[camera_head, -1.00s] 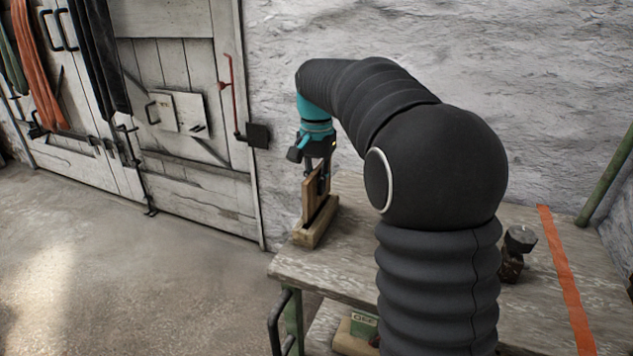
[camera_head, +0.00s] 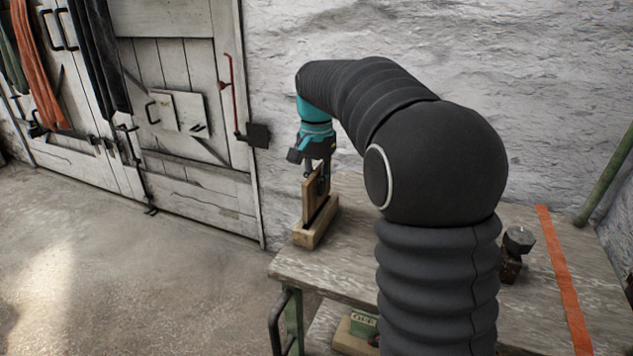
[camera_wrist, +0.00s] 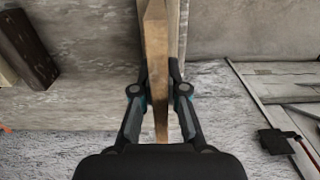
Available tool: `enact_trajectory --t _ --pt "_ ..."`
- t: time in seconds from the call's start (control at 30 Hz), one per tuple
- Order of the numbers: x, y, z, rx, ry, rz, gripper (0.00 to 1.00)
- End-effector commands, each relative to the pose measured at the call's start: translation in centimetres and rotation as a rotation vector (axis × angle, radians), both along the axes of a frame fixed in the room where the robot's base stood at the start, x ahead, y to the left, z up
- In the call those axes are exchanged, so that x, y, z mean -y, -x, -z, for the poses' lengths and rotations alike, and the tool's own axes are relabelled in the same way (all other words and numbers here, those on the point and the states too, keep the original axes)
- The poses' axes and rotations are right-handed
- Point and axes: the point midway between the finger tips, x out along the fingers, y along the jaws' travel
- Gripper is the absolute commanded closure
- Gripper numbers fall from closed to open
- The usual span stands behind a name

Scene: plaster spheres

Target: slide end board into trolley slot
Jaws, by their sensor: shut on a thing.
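The end board (camera_head: 308,201) is a thin wooden board standing upright at the left end of the trolley top (camera_head: 335,262). Its lower edge meets a pale wooden block (camera_head: 303,237), where the slot seems to be; whether it is fully seated I cannot tell. My gripper (camera_head: 318,172) is above it, pointing down, shut on the board's upper part. In the wrist view, the board (camera_wrist: 156,60) runs edge-on between the two fingers (camera_wrist: 159,90), one on each side.
A dark small object (camera_head: 514,250) stands on the trolley top near an orange strip (camera_head: 565,280). A green-labelled box (camera_head: 362,326) sits on the lower shelf. A rough white wall (camera_head: 540,80) is behind; open floor (camera_head: 130,270) lies left. A dark block (camera_wrist: 28,48) shows in the wrist view.

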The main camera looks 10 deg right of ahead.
Motion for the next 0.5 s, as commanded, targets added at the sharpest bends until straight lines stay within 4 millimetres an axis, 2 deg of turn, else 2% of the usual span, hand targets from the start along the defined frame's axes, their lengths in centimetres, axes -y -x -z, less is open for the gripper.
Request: enact_trajectory --t 0.5 --pt "0.01 -0.01 0.42 0.0 0.0 0.0 1.0"
